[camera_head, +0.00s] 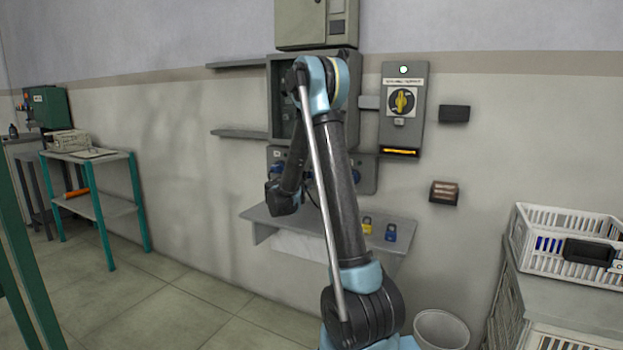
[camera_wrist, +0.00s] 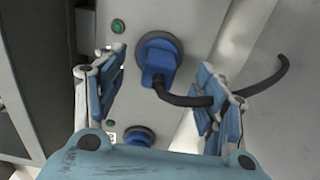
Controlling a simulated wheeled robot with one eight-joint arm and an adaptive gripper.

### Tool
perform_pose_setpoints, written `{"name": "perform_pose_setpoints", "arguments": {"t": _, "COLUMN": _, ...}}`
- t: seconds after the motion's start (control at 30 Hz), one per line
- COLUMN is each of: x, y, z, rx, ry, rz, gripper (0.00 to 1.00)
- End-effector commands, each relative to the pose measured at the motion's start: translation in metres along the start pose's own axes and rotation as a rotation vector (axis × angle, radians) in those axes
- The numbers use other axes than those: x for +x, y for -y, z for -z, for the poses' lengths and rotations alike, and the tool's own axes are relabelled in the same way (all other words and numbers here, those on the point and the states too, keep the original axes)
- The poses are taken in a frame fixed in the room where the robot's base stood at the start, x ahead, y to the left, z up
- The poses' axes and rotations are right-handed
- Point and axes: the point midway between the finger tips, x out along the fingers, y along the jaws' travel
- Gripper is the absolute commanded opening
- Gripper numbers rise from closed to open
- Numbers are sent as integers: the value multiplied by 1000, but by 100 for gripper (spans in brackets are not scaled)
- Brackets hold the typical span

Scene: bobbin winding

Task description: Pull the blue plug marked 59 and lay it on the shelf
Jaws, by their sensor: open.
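In the wrist view a blue plug (camera_wrist: 160,68) sits in a round socket on a grey panel (camera_wrist: 190,130), its black cable (camera_wrist: 185,99) running off to the right. My gripper (camera_wrist: 162,64) is open, with one finger on each side of this plug and no visible grip on it. The cable passes by the right finger. A second blue plug or cap (camera_wrist: 138,136) shows lower down, partly hidden by my gripper. No number 59 can be read. In the head view the grey shelf (camera_head: 262,216) is below the panel (camera_head: 366,178), partly hidden by my arm.
A yellow padlock (camera_head: 367,226) and a blue padlock (camera_head: 390,233) stand on the shelf's right part. A switch box (camera_head: 402,125) with a yellow knob is above right. A white crate (camera_head: 570,235) stands far right. The shelf's left part looks clear.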

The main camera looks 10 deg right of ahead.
Motion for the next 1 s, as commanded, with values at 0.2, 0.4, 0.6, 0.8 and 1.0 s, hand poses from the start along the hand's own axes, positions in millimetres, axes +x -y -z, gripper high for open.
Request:
{"name": "perform_pose_setpoints", "arguments": {"t": 0.2, "x": 24, "y": 0, "z": 0, "rx": 0, "ry": 1, "rz": 0, "gripper": 65}}
{"name": "perform_pose_setpoints", "arguments": {"t": 0.4, "x": 36, "y": 0, "z": 0, "rx": 0, "ry": 0, "rz": 0, "gripper": 65}}
{"name": "perform_pose_setpoints", "arguments": {"t": 0.6, "x": 39, "y": 0, "z": 0, "rx": 0, "ry": 0, "rz": 0, "gripper": 65}}
{"name": "perform_pose_setpoints", "arguments": {"t": 0.8, "x": 38, "y": 0, "z": 0, "rx": 0, "ry": 0, "rz": 0, "gripper": 65}}
{"name": "perform_pose_setpoints", "arguments": {"t": 1.0, "x": 38, "y": 0, "z": 0, "rx": 0, "ry": 0, "rz": 0, "gripper": 65}}
